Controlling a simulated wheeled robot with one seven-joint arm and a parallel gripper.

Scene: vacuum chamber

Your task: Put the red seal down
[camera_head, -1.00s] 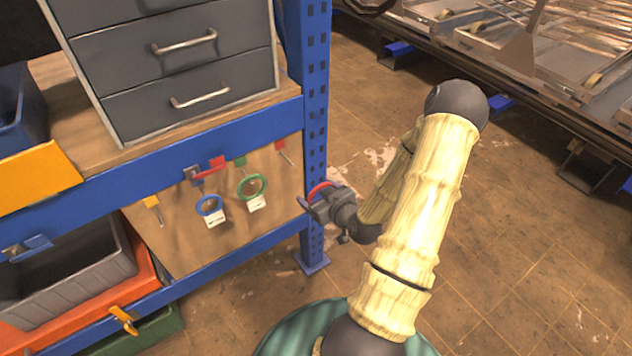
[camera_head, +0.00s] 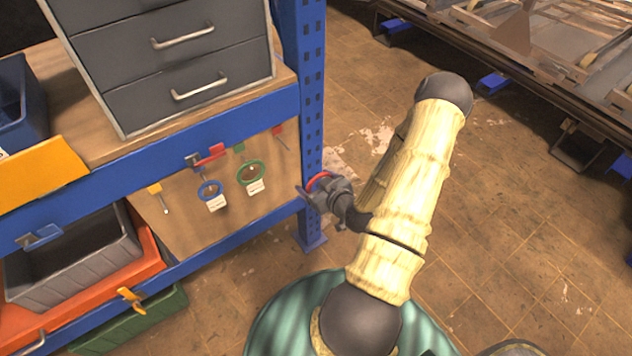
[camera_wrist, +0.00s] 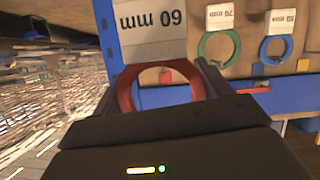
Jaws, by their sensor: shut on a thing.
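The red seal (camera_wrist: 127,92) is a ring with a white tag that reads 60 mm upside down in the wrist view. My gripper (camera_wrist: 160,85) is shut on it, with a dark finger at each side of the ring. In the head view the red seal (camera_head: 319,179) shows only as a red arc above my gripper (camera_head: 312,193), in front of the rack's blue post. A bare peg with a red marker (camera_head: 278,130) is on the wooden board (camera_head: 180,240), left of my gripper. The lower part of the ring is hidden by my gripper.
A green seal (camera_head: 261,175) and a blue seal (camera_head: 202,189) hang on the board with white tags. A peg with a yellow marker (camera_head: 155,189) is bare. The blue post (camera_head: 312,90) stands close behind my gripper. Open floor (camera_head: 500,230) lies to the right.

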